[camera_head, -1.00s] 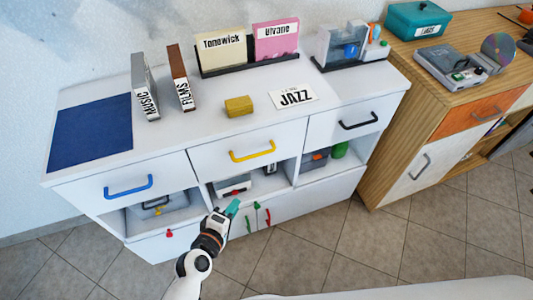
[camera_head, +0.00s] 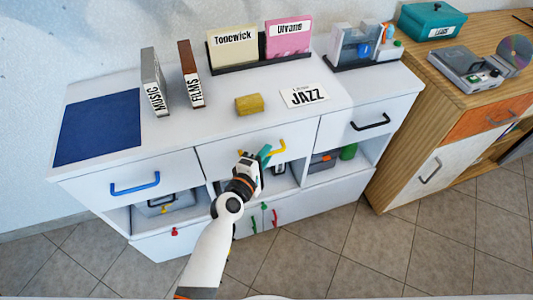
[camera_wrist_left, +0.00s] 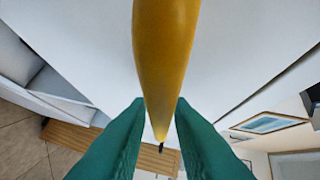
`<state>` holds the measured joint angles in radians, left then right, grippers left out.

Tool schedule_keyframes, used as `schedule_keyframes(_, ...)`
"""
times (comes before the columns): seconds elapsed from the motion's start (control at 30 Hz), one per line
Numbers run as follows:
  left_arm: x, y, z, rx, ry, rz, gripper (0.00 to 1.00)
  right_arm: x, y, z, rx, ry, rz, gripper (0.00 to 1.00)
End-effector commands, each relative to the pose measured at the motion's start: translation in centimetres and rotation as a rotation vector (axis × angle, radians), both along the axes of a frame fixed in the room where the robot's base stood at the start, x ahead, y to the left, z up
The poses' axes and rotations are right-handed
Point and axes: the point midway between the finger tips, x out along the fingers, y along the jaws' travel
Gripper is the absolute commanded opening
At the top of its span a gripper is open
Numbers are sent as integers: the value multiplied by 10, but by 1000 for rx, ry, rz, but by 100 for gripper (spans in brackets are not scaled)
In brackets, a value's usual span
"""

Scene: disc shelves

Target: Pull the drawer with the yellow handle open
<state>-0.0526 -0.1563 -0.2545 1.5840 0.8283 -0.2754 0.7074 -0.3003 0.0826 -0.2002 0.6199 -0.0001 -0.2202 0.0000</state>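The yellow handle (camera_head: 278,149) is on the white middle drawer (camera_head: 222,153) of the cabinet. The drawer front is flush with its neighbours, so it is shut. My left gripper (camera_head: 264,154) is at the handle and hides its left part. In the left wrist view, the yellow handle (camera_wrist_left: 165,50) runs between the two teal fingers of my left gripper (camera_wrist_left: 160,112). The fingers are apart, one on each side of the handle; I see no clear grip on it. My right gripper is not in view.
A blue handle (camera_head: 135,187) is on the left drawer and a black handle (camera_head: 370,124) on the right one. Open compartments lie below. A wooden cabinet (camera_head: 400,160) stands at the right.

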Motion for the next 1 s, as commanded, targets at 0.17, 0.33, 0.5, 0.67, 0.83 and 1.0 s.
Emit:
schedule_keyframes(0.17, 7, -4, -1, 0, 0, 0, 20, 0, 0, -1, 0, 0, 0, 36)
schedule_keyframes(0.33, 7, -4, -1, 0, 0, 0, 20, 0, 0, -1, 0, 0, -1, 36)
schedule_keyframes(0.5, 7, -4, -1, 0, 0, 0, 2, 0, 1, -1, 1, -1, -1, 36)
schedule_keyframes(0.67, 7, -4, -1, 0, 1, 0, 0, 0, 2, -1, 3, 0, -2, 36)
schedule_keyframes(0.83, 7, -3, -2, 1, 0, 0, 0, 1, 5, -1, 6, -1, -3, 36)
schedule_keyframes(1.0, 6, 4, -2, 3, 2, -2, 0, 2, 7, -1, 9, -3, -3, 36)
